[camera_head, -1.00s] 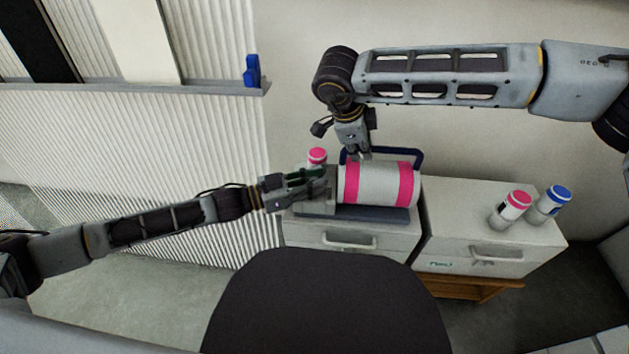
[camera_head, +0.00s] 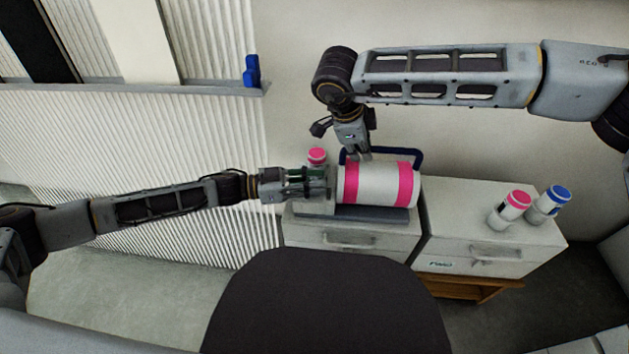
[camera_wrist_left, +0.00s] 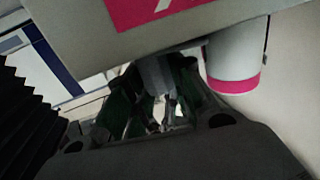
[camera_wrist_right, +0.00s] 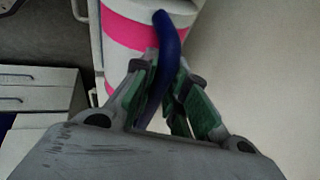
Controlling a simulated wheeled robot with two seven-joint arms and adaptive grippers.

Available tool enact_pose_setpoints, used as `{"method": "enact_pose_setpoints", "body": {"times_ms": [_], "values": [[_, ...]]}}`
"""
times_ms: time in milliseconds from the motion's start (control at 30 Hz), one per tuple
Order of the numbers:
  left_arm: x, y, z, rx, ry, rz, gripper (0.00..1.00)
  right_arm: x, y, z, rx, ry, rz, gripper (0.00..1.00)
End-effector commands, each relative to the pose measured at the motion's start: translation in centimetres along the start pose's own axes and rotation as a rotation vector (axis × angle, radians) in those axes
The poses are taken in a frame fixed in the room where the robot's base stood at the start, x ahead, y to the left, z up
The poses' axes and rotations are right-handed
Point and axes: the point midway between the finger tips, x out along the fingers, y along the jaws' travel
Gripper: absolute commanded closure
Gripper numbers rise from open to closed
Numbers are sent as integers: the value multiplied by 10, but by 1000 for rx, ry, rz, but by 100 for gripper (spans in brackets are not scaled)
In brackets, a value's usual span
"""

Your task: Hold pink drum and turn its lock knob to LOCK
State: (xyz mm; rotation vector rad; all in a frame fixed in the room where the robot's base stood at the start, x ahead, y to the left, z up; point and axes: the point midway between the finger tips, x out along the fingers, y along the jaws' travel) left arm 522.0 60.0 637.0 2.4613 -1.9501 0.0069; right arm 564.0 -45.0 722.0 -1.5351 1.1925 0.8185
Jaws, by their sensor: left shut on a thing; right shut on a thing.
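The pink drum (camera_head: 377,186), white with pink bands, lies on its side on a grey base (camera_head: 375,214) on the left cabinet. My right gripper (camera_head: 358,155) is shut on the drum's blue handle (camera_head: 416,156); the handle runs between its fingers in the right wrist view (camera_wrist_right: 167,55). My left gripper (camera_head: 324,184) is shut at the drum's left end, on what seems to be the lock knob, a pale grey piece (camera_wrist_left: 156,76) between its fingers in the left wrist view. The fingers largely hide the knob, and its setting cannot be read. A pink label (camera_wrist_left: 150,10) shows above.
A pink-capped bottle (camera_head: 316,157) stands behind my left gripper. A pink-capped bottle (camera_head: 512,207) and a blue-capped bottle (camera_head: 550,203) stand on the right cabinet (camera_head: 455,215).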

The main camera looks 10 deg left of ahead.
Motion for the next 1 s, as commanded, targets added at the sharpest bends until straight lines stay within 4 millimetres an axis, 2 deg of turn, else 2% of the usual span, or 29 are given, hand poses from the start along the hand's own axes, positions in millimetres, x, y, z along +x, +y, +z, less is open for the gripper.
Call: {"method": "enact_pose_setpoints", "body": {"times_ms": [1000], "values": [[1, -1, -3, 2, 1, 361, 100, 0, 2, 2, -5, -3, 3, 100]]}}
